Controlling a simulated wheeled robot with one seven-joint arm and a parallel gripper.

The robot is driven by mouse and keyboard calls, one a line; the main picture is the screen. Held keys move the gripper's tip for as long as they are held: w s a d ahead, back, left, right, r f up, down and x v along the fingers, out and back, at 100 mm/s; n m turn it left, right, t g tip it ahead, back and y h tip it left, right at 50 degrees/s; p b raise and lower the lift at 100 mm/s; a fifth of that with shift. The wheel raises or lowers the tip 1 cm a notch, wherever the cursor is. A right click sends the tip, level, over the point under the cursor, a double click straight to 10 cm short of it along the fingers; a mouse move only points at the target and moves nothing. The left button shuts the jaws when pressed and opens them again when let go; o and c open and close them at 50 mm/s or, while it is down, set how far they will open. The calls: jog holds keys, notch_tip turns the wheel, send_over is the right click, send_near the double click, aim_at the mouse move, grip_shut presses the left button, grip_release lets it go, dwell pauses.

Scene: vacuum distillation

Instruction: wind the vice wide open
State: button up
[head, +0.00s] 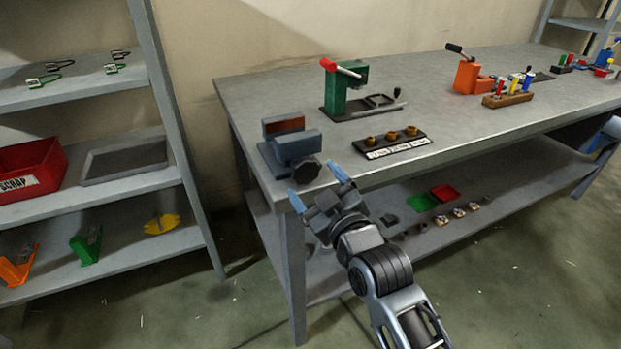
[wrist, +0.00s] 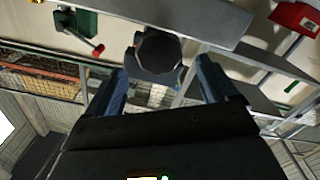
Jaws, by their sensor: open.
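The blue-grey vice (head: 297,147) sits at the near left corner of the workbench (head: 240,95). A brown face shows on its rear jaw (head: 283,125), and some gap shows between the jaws; its exact width is hard to tell. Its dark round knob (head: 306,171) faces out past the bench's front edge. My gripper (head: 317,187) is open and empty, just in front of the knob with its blue fingers pointing at it. In the wrist view the knob (wrist: 158,52) lies centred between and beyond the open fingers (wrist: 162,78). No contact is visible.
On the bench, a green press (head: 338,92) with a red handle stands behind, and a dark strip with brass pieces (head: 392,143) lies right of the vice. A lower shelf (head: 500,205) runs below. A shelving unit with a red scrap bin (head: 30,168) stands left.

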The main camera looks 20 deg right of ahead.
jog(key=shift+s+b, duration=0.3)
jog(key=shift+s, duration=1.95)
